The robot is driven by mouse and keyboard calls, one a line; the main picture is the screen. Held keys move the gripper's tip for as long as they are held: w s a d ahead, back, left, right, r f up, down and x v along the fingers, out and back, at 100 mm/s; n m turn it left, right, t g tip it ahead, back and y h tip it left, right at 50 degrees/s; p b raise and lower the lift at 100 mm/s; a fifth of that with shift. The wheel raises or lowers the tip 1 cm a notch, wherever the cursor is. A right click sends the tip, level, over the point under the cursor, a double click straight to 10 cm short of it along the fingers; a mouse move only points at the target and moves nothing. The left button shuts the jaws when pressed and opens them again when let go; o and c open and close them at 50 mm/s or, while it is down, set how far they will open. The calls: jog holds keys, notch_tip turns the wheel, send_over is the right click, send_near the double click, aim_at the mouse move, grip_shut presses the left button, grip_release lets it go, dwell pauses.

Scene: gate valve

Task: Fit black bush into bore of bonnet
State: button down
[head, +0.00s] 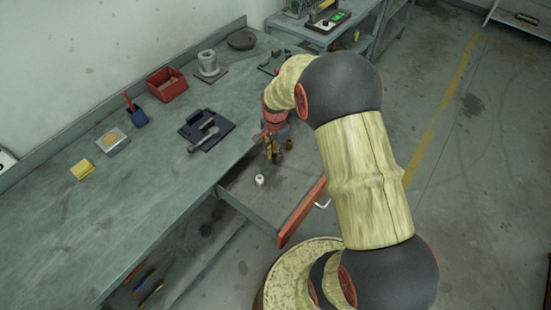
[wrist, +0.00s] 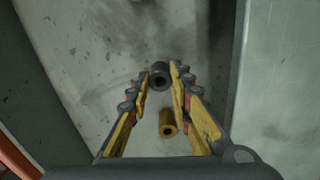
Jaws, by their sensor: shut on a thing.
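My gripper (head: 272,152) is over the open drawer at the bench's front edge. In the wrist view its two yellow fingers are shut on the black bush (wrist: 159,80), a short dark ring with its hole facing the camera. I cannot make the bush out clearly in the head view. A grey flanged piece with an upright round collar, which looks like the bonnet (head: 208,65), stands on a plate at the back of the bench. It is well apart from my gripper. Its bore is too small to see clearly.
The drawer (head: 303,212) holds a brass bush (wrist: 167,124) and a white piece (head: 260,180). On the bench are a red bin (head: 166,84), a black fixture (head: 207,130), a blue holder (head: 136,116) and a yellow block (head: 83,169). The bench's left front is clear.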

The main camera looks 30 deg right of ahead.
aim_at(275, 155)
jog(key=shift+r, duration=0.45)
notch_tip(275, 155, up, 2)
jog(key=shift+r+p, duration=0.2)
jog(key=shift+p, duration=0.7)
jog(key=s+r+p, duration=0.4)
jog(key=s+r, duration=0.5)
jog(key=s, duration=0.5)
jog(key=shift+r, duration=0.3)
